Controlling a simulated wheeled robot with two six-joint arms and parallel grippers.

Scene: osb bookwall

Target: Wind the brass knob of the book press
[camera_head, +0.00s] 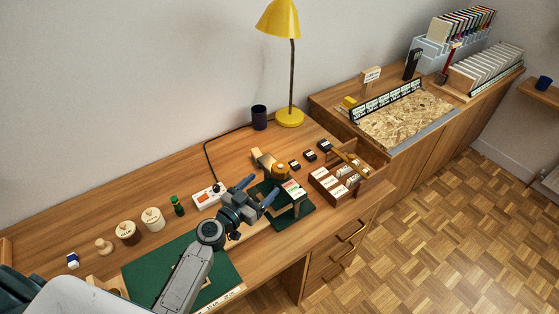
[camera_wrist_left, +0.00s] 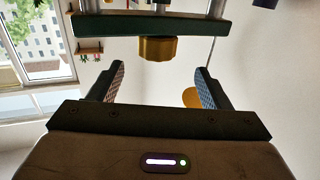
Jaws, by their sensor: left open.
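The book press (camera_head: 297,216) is a dark green frame and base on the desk, with light blocks or books in it. In the left wrist view the ribbed brass knob (camera_wrist_left: 158,49) sits against a green plate (camera_wrist_left: 165,24) with metal posts. My left gripper (camera_head: 259,191) is beside the press. Its two fingers stand apart with nothing between them, and in the wrist view the knob appears just beyond the gap between the fingertips (camera_wrist_left: 159,69). My right gripper does not show.
An open drawer tray (camera_head: 334,191) with boxes is right of the press. A yellow lamp (camera_head: 290,117) stands behind. A green mat (camera_head: 222,259) lies under my left arm.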

